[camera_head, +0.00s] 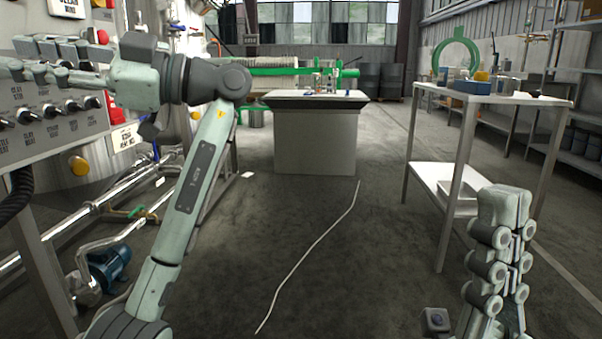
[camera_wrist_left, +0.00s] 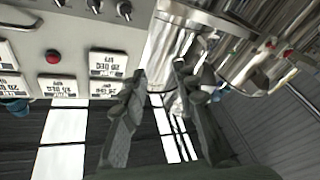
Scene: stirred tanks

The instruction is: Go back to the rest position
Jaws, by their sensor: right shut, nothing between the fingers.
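My left arm reaches up from the lower left and bends left at its elbow. My left gripper (camera_head: 25,62) is in front of the grey control panel (camera_head: 45,92) at the left edge, with part of it cut off by the frame. In the left wrist view its fingers (camera_wrist_left: 160,75) stand apart with nothing between them. Whether it touches the panel cannot be told. My right gripper (camera_head: 503,255) is at the lower right, pointing up, with its fingers together and empty. It stands in front of the white shelf table (camera_head: 500,97).
Steel pipes (camera_head: 110,190) and a blue pump (camera_head: 108,262) are below. A workbench (camera_head: 315,140) stands at the back. The middle floor is clear except for a thin white line (camera_head: 318,240).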

